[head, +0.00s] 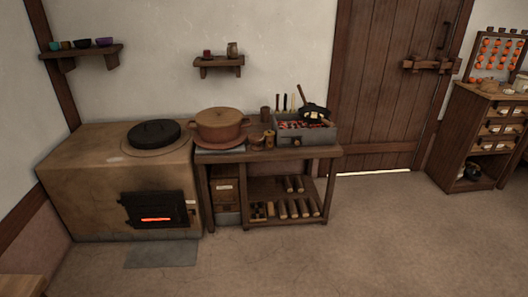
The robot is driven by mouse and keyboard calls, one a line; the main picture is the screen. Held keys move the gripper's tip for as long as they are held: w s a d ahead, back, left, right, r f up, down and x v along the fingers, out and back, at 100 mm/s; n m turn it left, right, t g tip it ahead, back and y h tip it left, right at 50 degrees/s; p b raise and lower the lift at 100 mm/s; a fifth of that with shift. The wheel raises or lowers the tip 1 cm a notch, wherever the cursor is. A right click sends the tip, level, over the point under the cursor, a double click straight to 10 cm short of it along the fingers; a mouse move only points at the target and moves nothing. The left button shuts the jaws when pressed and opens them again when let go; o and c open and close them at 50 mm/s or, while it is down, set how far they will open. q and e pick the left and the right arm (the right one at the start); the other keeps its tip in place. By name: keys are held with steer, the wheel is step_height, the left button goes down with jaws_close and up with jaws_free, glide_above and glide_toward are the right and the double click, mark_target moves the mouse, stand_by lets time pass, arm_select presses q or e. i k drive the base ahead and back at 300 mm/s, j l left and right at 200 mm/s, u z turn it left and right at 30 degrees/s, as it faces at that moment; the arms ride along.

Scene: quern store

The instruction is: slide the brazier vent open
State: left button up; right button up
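The brazier (318,136) is a grey box of red-glowing coals at the right end of the wooden table. A small dark pan with pale food sits over its coals, with a handle sticking up. On its front face is a small brownish vent piece (296,142); it is too small to tell whether it is open or shut. Neither of my grippers is in view.
On the table (331,152), a big clay pot (221,126) and small jars stand left of the brazier. A clay stove (75,185) with a glowing firebox stands further left. A wooden door (385,90) and drawer cabinet (463,140) are right. The floor in front is clear.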

mark_target(296, 141)
steer(key=i+j+z, duration=0.15)
steer(key=i, duration=0.15)
steer(key=i+z, duration=0.2)
steer(key=i+j, duration=0.35)
steer(key=i, duration=0.15)
steer(key=i+j, duration=0.3)
steer(key=i, duration=0.15)
steer(key=z, duration=0.05)
